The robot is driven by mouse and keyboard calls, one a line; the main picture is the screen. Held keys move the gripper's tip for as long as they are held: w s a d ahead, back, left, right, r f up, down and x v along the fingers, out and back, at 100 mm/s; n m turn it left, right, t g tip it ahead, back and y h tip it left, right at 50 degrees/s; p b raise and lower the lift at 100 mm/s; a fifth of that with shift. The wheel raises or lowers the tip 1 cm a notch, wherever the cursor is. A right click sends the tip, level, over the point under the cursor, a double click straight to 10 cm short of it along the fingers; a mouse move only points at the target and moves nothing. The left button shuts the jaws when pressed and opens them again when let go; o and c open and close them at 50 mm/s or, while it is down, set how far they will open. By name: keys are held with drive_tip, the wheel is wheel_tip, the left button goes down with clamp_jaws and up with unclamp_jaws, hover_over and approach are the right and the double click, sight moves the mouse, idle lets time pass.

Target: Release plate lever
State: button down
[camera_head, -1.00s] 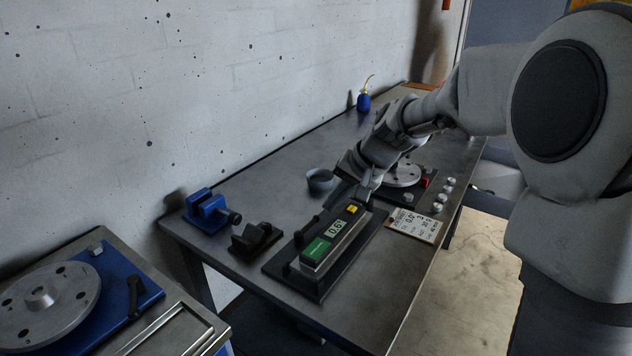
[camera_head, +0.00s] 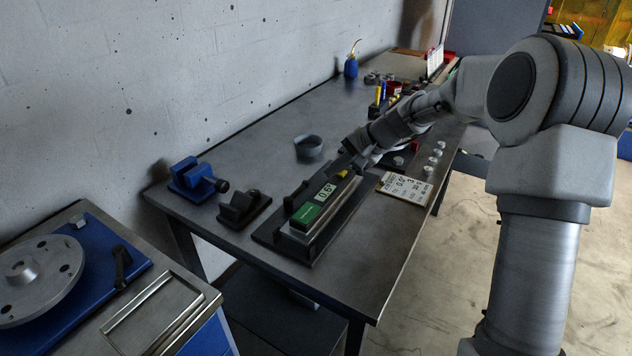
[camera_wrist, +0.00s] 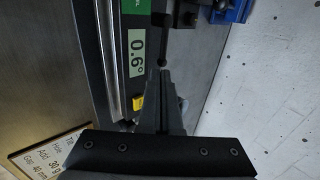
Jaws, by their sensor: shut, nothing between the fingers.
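A blue plate (camera_head: 98,282) with a round metal disc (camera_head: 35,277) lies on the bench at the left of the head view. A black lever (camera_head: 122,262) stands at its right edge. My gripper (camera_head: 352,163) is far from this lever, low over the other table near the far end of a digital level. In the wrist view, my gripper (camera_wrist: 163,72) is shut and empty beside the level. The level has a green label (camera_head: 306,213), and its display (camera_wrist: 137,53) reads 0.6°. The level's black base (camera_head: 268,234) lies under it.
A blue vise (camera_head: 190,178) and a black block (camera_head: 243,206) sit left of the level. A grey bowl (camera_head: 308,147) stands behind it, and a printed card (camera_head: 405,188) lies right of it. A metal tray (camera_head: 140,305) lies in front of the blue plate.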

sight(302, 188)
drive_tip(key=b+x, duration=0.1)
drive_tip(key=x, duration=0.8)
drive_tip(key=shift+w+a+f, duration=0.15)
drive_tip(key=shift+a+f, duration=0.1)
drive_tip(key=shift+f, duration=0.05)
drive_tip(key=shift+w+a+n+g+y+p, duration=0.25)
drive_tip(key=shift+w+n+g+p, duration=0.3)
drive_tip(key=shift+n, duration=0.45)
